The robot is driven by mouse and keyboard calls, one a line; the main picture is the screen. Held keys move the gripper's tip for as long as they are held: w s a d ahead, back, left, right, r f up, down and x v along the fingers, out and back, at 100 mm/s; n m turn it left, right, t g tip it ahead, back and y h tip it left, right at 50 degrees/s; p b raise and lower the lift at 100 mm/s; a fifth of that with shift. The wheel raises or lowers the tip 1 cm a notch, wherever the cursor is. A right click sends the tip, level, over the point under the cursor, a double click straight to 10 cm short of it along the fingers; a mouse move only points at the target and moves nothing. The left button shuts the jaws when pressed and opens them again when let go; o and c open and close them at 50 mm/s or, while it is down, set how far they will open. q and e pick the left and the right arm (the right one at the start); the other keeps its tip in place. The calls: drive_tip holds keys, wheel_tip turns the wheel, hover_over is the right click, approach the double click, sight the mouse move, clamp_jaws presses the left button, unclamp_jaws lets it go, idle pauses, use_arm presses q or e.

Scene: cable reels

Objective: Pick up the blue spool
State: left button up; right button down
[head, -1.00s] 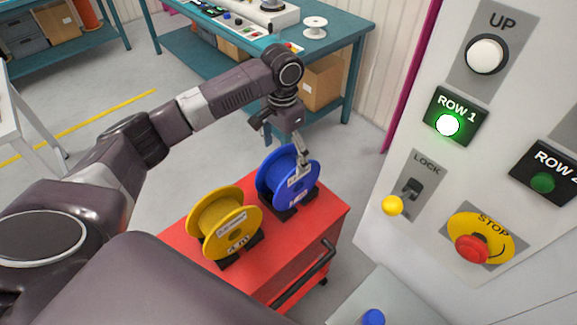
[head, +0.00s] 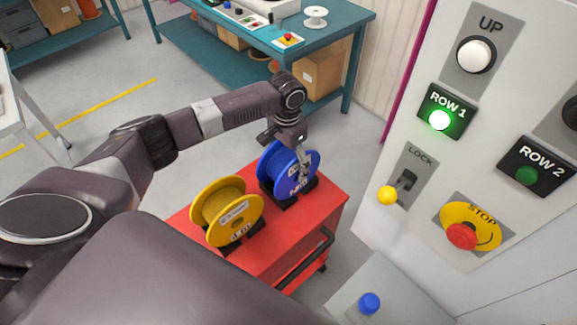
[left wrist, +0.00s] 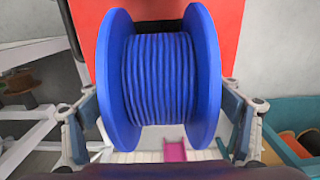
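The blue spool (head: 274,170) stands upright in a dark cradle on the red cart, with white labels on its near flange. My left gripper (head: 304,163) reaches down over it from above and overlaps it in the head view. In the left wrist view the blue spool (left wrist: 160,80) fills the middle. The two spread fingers of the left gripper (left wrist: 162,115) lie on either side of its flanges, close to them. My right gripper is in neither view.
A yellow spool (head: 213,206) stands beside the blue one on the red cart (head: 318,218). A control panel (head: 418,255) with buttons and a lock switch rises at the right. A teal workbench (head: 335,42) stands behind. Open grey floor lies left of the cart.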

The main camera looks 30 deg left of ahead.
use_arm(q)
drive_tip(key=c, duration=0.8)
drive_tip(key=shift+w+r, duration=0.1)
drive_tip(key=shift+w, duration=0.05)
drive_tip(key=c, duration=0.8)
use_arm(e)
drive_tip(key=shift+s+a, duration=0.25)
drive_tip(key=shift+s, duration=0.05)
